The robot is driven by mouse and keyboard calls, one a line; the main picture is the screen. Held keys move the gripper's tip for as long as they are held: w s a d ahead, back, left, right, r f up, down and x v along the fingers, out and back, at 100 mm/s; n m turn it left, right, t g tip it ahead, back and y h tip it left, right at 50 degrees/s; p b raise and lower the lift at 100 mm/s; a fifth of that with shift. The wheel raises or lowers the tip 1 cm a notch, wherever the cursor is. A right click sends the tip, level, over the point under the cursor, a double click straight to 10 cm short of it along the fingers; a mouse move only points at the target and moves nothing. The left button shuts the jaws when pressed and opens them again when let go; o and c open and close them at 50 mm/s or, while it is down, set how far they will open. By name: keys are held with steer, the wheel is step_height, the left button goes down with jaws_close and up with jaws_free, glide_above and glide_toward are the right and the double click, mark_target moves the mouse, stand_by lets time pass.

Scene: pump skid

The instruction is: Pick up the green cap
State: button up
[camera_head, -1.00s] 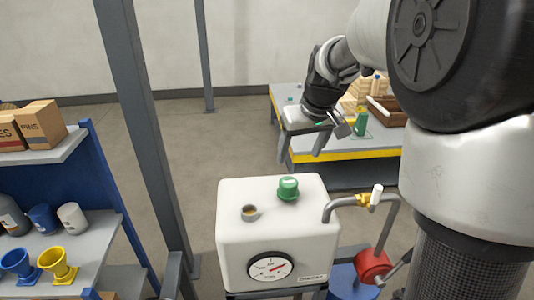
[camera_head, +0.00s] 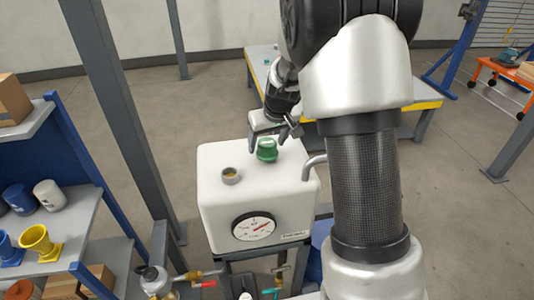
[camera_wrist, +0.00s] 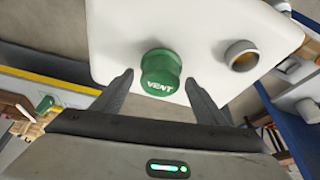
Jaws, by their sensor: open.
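The green cap (camera_head: 267,149) sits on top of the white tank (camera_head: 215,190), right of a short open filler neck (camera_head: 230,175). In the wrist view the cap (camera_wrist: 160,70) carries the word VENT, and the neck (camera_wrist: 242,56) is to its right. My gripper (camera_head: 272,146) is open, with its fingers down close to the cap. In the wrist view my gripper (camera_wrist: 158,82) has one finger on each side of the cap, with a gap on both sides. It holds nothing.
A round gauge (camera_head: 254,226) is on the tank's front. A grey pipe (camera_head: 314,167) leaves the tank at the right. A shelf rack (camera_head: 72,215) with yellow and blue parts stands left. A workbench (camera_head: 425,105) is behind my arm.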

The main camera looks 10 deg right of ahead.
mark_target(267, 143)
steer(key=shift+w+f, duration=0.15)
steer(key=shift+f, duration=0.25)
steer(key=shift+c, duration=0.3)
steer(key=c, duration=1.1)
steer(key=shift+o, duration=0.2)
step_height(267, 143, up, 10)
steer(key=shift+r, duration=0.1)
steer(key=shift+p, duration=0.3)
